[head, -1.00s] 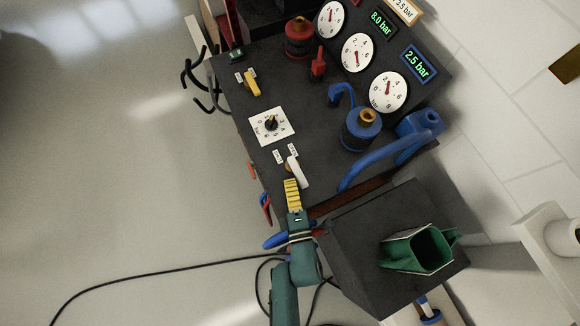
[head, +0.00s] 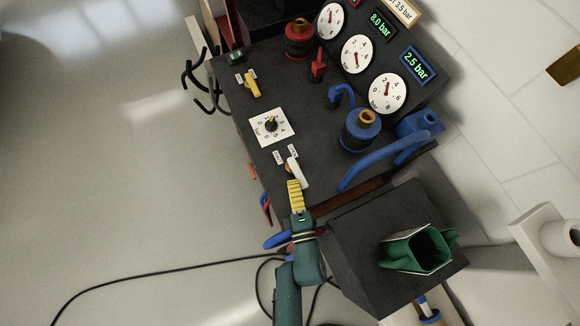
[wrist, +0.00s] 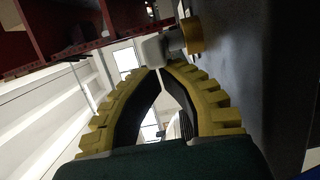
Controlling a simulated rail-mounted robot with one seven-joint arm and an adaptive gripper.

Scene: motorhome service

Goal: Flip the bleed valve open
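A white lever (head: 299,174) on a brass hub stands near the front edge of the dark panel (head: 322,128), beside two small labels too small to read. I take it for the bleed valve. My gripper (head: 293,183), with yellow ridged fingers, is at the lever's near side in the head view. In the wrist view, the fingertips of my gripper (wrist: 160,68) come together with only a thin gap. The white lever end (wrist: 153,50) is just beyond the tips, not between the fingers. Whether they touch is unclear. The brass hub (wrist: 192,35) is to its right.
A yellow lever (head: 252,87), a white dial plate (head: 271,127) and a blue fitting (head: 361,132) with a thick blue hose (head: 375,160) are on the panel. A dark box (head: 365,225) with a green holder (head: 420,249) stands right of my gripper.

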